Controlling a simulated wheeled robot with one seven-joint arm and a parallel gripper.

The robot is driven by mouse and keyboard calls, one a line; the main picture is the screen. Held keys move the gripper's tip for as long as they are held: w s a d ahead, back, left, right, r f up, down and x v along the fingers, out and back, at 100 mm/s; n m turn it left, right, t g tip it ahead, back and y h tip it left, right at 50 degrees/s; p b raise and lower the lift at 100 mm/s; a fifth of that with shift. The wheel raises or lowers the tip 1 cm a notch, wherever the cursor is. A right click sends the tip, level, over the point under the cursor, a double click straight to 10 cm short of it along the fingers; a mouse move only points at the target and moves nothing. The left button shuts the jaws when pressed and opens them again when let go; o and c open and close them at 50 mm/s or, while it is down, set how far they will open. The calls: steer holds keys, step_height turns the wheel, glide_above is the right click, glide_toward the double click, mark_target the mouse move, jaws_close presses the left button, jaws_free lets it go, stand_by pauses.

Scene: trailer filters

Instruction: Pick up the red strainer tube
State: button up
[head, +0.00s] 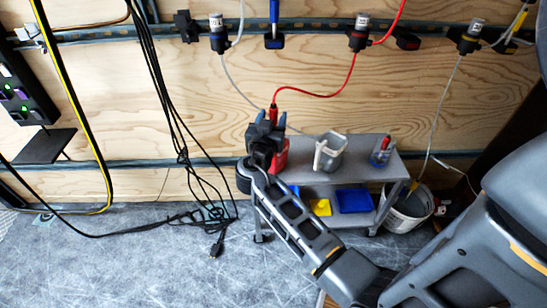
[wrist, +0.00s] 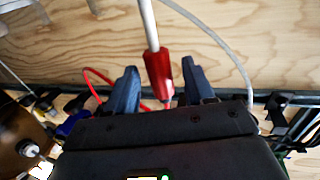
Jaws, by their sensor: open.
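The red strainer tube (head: 273,112) hangs against the plywood wall above the cart's left end, at the lower end of a red hose. In the wrist view, its red end piece (wrist: 158,74) hangs from a pale stem. My gripper (head: 271,119) is open, with its blue fingertips on either side of the red end piece. The wrist view shows my gripper (wrist: 160,66) with a gap between each finger and the piece; I cannot tell the exact depth between them. The lower tip of the strainer is close to the gripper body.
A grey cart (head: 350,177) stands below, carrying a grey pitcher (head: 330,150), a clear cup (head: 381,152) with a red item, and a blue bin (head: 355,200). A white bucket (head: 408,208) stands right of it. Black cables (head: 180,130) hang at left.

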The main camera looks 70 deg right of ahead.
steer(key=shift+w+d, duration=0.1)
steer(key=shift+d, duration=0.65)
steer(key=shift+c, duration=0.2)
jaws_close()
